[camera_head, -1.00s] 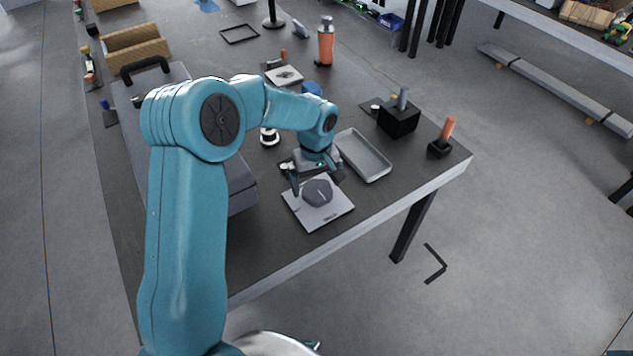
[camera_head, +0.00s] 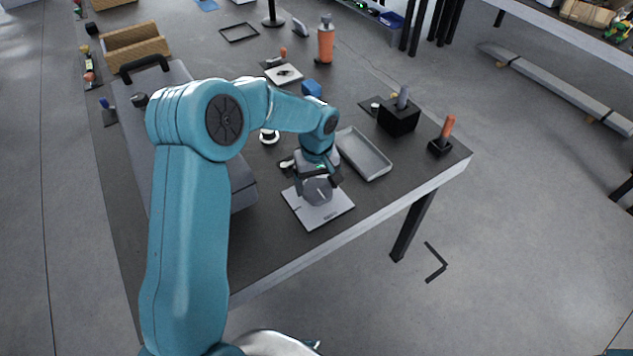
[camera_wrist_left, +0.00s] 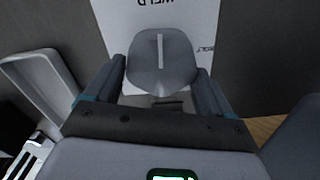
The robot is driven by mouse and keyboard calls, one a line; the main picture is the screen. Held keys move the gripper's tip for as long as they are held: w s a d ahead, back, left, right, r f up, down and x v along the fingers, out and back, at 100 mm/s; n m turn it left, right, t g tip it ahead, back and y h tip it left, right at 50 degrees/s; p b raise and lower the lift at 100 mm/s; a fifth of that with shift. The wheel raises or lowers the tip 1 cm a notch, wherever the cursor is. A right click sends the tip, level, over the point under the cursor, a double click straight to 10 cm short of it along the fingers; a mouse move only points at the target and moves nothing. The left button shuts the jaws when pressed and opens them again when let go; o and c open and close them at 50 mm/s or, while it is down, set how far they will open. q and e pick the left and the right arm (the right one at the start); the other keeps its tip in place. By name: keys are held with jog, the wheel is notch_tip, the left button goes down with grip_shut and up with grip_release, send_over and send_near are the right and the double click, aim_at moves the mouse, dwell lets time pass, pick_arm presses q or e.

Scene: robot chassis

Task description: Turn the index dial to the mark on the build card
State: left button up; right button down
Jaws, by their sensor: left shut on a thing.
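The index dial is a dark grey rounded knob (camera_head: 317,192) with a pale pointer line, on a white square plate (camera_head: 336,209) near the table's front edge. In the left wrist view the dial (camera_wrist_left: 163,68) sits between the fingers, and its line points up the picture towards the lettering "WELD" on the plate (camera_wrist_left: 115,25). More lettering, apparently "BOLT", shows to the right. My left gripper (camera_head: 318,180) is shut on the dial, one finger on each side. A small white card (camera_head: 284,76) with a dark mark lies farther back; I cannot read it. My right gripper is not in view.
A grey tray (camera_head: 363,153) stands right beside the plate. A black block (camera_head: 398,119) and an orange-handled tool (camera_head: 446,134) stand to the right. A grey case (camera_head: 240,187) lies left, partly behind my arm. An orange bottle (camera_head: 326,42) stands farther back.

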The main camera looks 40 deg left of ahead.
pick_arm(q)
jog(key=m, duration=0.4)
jog(key=shift+w+b, duration=0.2)
jog(key=shift+b, duration=0.2)
jog(key=m, duration=0.4)
jog(key=shift+w+d+r+m, duration=0.1)
jog(key=shift+d+r+m, duration=0.1)
jog(key=shift+m, duration=0.1)
jog(key=m, duration=0.4)
jog(key=shift+d, duration=0.15)
jog(key=shift+d+m, duration=0.15)
jog(key=shift+m, duration=1.95)
jog(key=o, duration=0.9)
jog(key=shift+f, duration=0.1)
